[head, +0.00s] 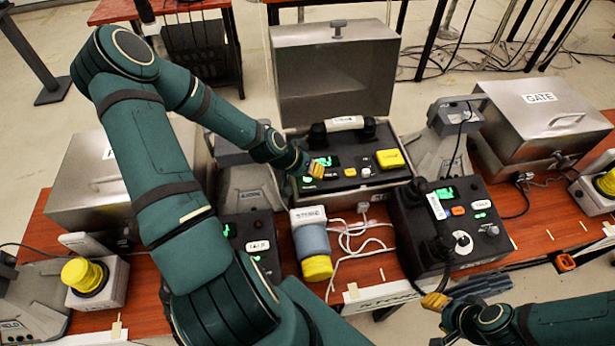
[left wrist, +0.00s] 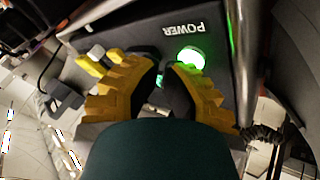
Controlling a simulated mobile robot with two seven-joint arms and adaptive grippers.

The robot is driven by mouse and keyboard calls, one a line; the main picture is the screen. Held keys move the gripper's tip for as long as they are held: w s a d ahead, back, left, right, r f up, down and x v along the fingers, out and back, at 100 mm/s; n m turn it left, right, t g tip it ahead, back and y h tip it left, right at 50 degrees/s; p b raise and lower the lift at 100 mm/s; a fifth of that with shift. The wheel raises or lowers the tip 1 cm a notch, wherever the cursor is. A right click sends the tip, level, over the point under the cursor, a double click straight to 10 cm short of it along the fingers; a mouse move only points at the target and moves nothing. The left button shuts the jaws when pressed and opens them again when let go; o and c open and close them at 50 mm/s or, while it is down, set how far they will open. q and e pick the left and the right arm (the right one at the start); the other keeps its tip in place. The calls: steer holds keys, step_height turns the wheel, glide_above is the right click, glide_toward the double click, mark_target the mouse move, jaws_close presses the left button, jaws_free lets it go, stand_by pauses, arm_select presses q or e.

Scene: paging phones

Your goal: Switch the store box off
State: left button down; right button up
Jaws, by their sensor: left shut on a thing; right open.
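A metal box (head: 333,85) stands open at the back middle, its lid raised. Its dark panel (head: 368,182) carries a black handset (head: 371,127), a green display and a yellow block (head: 390,158); its small label is too small to read. My left gripper (head: 315,170) is at the panel's left part. In the left wrist view, the green-lit power button (left wrist: 190,58) glows under the word POWER, close to the left fingertips (left wrist: 165,75). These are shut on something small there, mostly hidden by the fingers. My right gripper (head: 435,322) is open and empty at the lower right.
A closed box marked GATE (head: 540,110) stands at the right, another closed metal box (head: 95,180) at the left. A second dark phone unit (head: 450,225) stands right of middle. White cables (head: 352,237) and a yellow-ended cylinder (head: 314,248) lie in front.

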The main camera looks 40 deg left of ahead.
arm_select(q)
steer(key=shift+f, duration=0.1)
stand_by(0.3)
steer(key=shift+r+p, duration=0.45)
step_height(320, 180, up, 6)
steer(key=p, duration=0.5)
stand_by(0.4)
